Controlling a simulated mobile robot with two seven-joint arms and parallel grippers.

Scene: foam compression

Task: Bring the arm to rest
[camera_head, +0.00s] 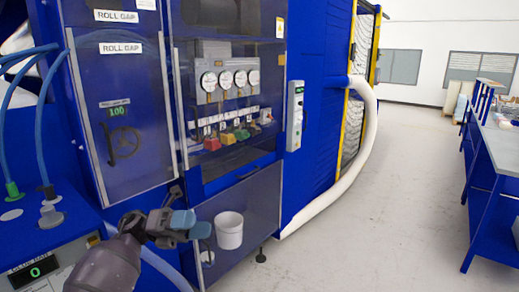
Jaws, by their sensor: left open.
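My left arm comes in from the lower left of the head view. Its gripper (196,224) is open and empty, with blue-grey fingers pointing right. It is in front of the lower part of the blue machine (311,120), just left of a white bucket (229,231) in the picture. I cannot tell the depth gap between gripper and bucket. My right gripper does not show.
The machine has a roll gap panel with a handwheel (124,143), a recess with gauges (225,80) and coloured valve handles (225,138), and a control box (295,115). A white hose (352,170) curves to the floor. Open floor (400,210) lies right, before a workbench (497,150).

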